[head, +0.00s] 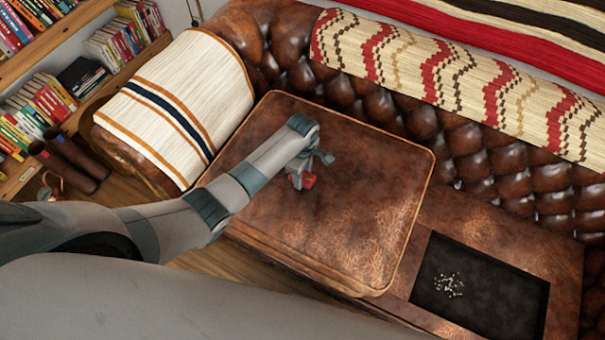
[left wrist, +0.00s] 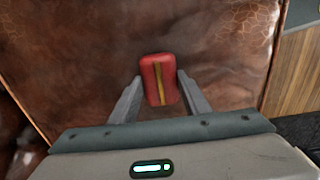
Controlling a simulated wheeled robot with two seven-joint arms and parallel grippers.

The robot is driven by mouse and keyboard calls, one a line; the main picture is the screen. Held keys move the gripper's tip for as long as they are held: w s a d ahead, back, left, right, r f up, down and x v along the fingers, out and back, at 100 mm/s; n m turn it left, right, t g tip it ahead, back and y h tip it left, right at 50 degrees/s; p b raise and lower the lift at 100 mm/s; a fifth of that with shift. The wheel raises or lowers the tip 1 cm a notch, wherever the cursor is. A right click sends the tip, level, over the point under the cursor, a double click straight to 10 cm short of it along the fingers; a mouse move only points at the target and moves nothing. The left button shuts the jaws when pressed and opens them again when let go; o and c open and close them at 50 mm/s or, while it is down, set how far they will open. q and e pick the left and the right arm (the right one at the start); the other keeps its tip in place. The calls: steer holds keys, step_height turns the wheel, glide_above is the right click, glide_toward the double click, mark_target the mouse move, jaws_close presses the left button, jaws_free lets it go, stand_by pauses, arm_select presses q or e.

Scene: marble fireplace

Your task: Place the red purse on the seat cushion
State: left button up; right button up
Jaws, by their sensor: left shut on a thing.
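The red purse (left wrist: 148,80) is small, with a yellow stripe down its middle in the left wrist view. In the head view the purse (head: 308,181) shows as a small red patch by the gripper tips. My left gripper (left wrist: 156,92) is shut on the purse, with one finger on each side. In the head view my left gripper (head: 299,178) is over the brown leather seat cushion (head: 350,230). I cannot tell whether the purse touches the cushion. The cushion also fills most of the left wrist view (left wrist: 225,50). My right gripper is not in view.
A tufted leather sofa back (head: 480,150) with a patterned throw (head: 450,80) runs behind the cushion. The sofa arm at left has a striped cloth (head: 180,95). A dark tray-like recess (head: 480,288) lies right of the cushion. Bookshelves (head: 40,100) stand at far left.

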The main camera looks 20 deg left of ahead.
mark_target(303, 176)
arm_select(q)
steer(key=shift+f, duration=0.1)
steer(key=o, duration=1.1)
step_height(303, 176, up, 12)
steer(key=shift+r, duration=0.15)
stand_by(0.4)
